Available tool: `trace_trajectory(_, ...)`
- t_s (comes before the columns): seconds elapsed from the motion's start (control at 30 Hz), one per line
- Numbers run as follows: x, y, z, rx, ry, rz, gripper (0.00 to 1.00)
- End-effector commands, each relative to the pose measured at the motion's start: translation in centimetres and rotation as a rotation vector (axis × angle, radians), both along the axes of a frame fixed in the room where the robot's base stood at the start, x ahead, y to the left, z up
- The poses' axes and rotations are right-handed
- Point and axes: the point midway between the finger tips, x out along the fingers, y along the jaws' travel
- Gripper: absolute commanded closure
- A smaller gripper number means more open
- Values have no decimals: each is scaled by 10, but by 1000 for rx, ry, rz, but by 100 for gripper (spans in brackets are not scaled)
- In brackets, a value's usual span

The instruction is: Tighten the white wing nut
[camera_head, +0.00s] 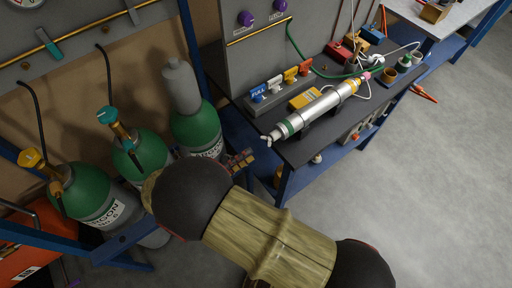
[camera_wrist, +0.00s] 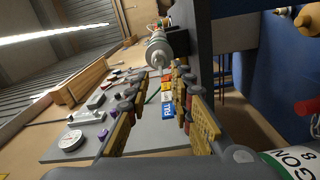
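The white wing nut (camera_head: 268,139) sits on the near left end of a silver cylinder (camera_head: 318,108), which lies on the dark bench top. In the wrist view the cylinder (camera_wrist: 158,48) points its end toward me, with the pale wing nut (camera_wrist: 159,63) at its tip, just beyond the fingertips. My gripper (camera_head: 243,160) is to the left of and slightly below the wing nut in the head view, apart from it. In the wrist view my gripper (camera_wrist: 160,76) shows two yellow-padded fingers spread apart with nothing between them.
Green gas bottles (camera_head: 195,128) stand left of the bench. A grey panel (camera_head: 262,42) with purple knobs rises behind.

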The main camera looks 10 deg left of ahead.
Motion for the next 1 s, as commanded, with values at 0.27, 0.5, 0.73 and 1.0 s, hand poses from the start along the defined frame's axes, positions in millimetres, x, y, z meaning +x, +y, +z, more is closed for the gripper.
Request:
trace_trajectory(0.27, -32, 27, 0, -2, 0, 2, 77)
trace_trajectory(0.5, -38, 32, 0, -1, 0, 0, 77)
trace_trajectory(0.73, -37, 32, 0, -1, 0, -2, 81)
trace_trajectory(1.0, 17, -13, 53, 52, -14, -157, 96)
